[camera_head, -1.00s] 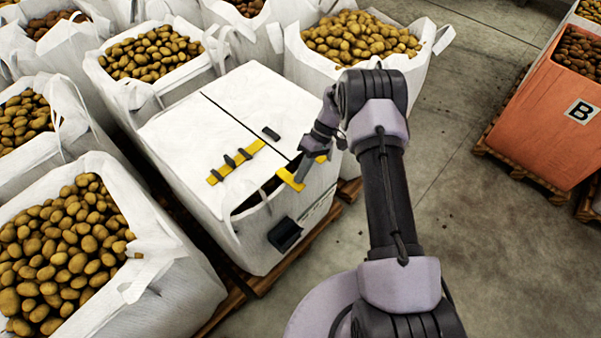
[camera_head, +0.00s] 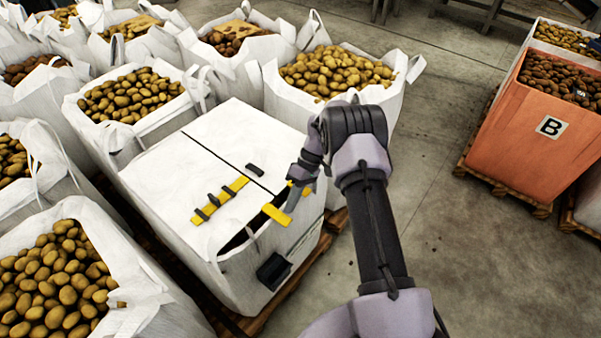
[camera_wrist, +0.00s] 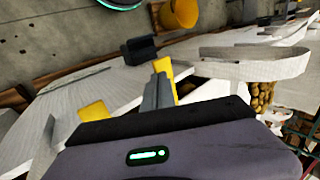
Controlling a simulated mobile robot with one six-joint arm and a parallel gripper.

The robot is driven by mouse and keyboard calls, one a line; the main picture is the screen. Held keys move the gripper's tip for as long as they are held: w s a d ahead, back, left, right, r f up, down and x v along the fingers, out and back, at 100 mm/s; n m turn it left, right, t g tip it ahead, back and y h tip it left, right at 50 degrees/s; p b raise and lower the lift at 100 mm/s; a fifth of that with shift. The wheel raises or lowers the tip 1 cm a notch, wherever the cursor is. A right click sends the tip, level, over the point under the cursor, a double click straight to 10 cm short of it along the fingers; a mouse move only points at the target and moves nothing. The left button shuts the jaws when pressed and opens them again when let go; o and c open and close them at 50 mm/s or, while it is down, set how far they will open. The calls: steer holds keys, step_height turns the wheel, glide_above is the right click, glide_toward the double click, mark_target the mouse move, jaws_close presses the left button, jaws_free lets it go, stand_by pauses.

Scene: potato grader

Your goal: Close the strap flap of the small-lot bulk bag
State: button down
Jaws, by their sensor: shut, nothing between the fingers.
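The small-lot bulk bag (camera_head: 150,205) is a white, box-shaped bag in the middle of the head view. A yellow strap (camera_head: 220,201) with dark loops lies on its top. At the top's right edge a dark gap shows under a yellow-tipped flap (camera_head: 276,214). A black buckle-like block (camera_head: 273,270) sits on the bag's side; a black block also shows in the wrist view (camera_wrist: 138,50). My gripper (camera_head: 292,207) is shut and empty at the yellow piece; whether it touches is unclear. In the wrist view its grey fingers (camera_wrist: 158,92) overlap a yellow piece (camera_wrist: 163,68).
White bags of potatoes (camera_head: 60,285) stand close at the left and behind (camera_head: 335,95). An orange crate marked B (camera_head: 525,150) stands on a pallet at the right. The concrete floor (camera_head: 450,240) between is clear.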

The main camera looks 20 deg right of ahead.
steer(key=s+r+p+v, duration=0.1)
steer(key=p+v, duration=0.2)
steer(key=v, duration=1.3)
steer(key=s+a+r+m+t+h+b, duration=0.1)
steer(key=a+r+m+t+h+b, duration=0.15)
steer(key=r, duration=0.85)
steer(key=s+a+r+m+t+b, duration=0.1)
steer(key=s+a+r+m+t, duration=0.1)
steer(key=s+a+r, duration=0.5)
steer(key=s+a+m+t+h+b, duration=0.1)
steer(key=s+m+t, duration=0.4)
steer(key=s, duration=1.7)
steer(key=shift+s+a+f+m+b, duration=0.3)
steer(key=shift+a+m+b, duration=0.3)
steer(key=shift+m+b, duration=0.4)
